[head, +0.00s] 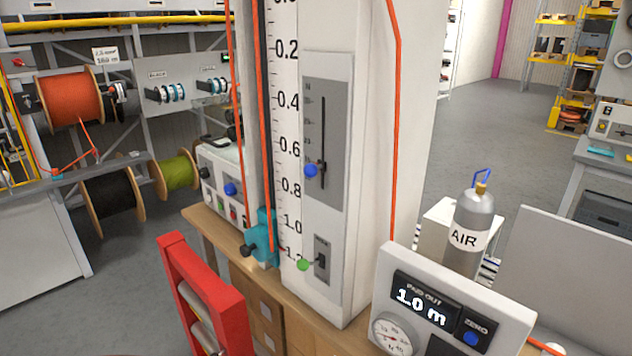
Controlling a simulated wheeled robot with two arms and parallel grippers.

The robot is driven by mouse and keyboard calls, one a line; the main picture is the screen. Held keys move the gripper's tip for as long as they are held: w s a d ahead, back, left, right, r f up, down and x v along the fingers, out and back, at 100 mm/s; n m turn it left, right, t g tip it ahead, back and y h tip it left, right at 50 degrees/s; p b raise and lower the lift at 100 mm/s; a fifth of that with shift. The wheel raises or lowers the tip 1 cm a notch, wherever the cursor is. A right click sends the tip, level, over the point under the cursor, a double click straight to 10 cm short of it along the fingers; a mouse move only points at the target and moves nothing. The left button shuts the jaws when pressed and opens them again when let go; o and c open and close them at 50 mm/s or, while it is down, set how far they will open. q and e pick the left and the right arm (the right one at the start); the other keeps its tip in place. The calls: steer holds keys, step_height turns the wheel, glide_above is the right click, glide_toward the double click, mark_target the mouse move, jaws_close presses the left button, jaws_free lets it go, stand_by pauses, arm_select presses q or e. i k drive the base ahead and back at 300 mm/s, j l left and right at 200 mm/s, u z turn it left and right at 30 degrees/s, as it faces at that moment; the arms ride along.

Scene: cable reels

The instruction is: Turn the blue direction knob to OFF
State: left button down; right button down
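A blue round knob (230,189) sits on the front of a white control box (213,170) behind the tall white post. Smaller coloured buttons lie beside and below it. Its label and pointer are too small to read, so I cannot tell its setting or be sure it is the direction knob. Another blue knob (311,170) is on a vertical slider in the post's grey panel. A blue button (471,339) marked ZERO is on the counter box (521,318), which reads 1.0 m. Neither of my grippers is in view.
The white post (367,150) with its scale partly screens the control box from the right. A teal clamp (264,236) and a red frame with rollers (172,262) stand in front. An orange cable (397,120) runs along the post. An AIR bottle (474,215) stands right.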

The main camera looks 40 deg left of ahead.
mark_target(230, 188)
steer(key=u, duration=1.8)
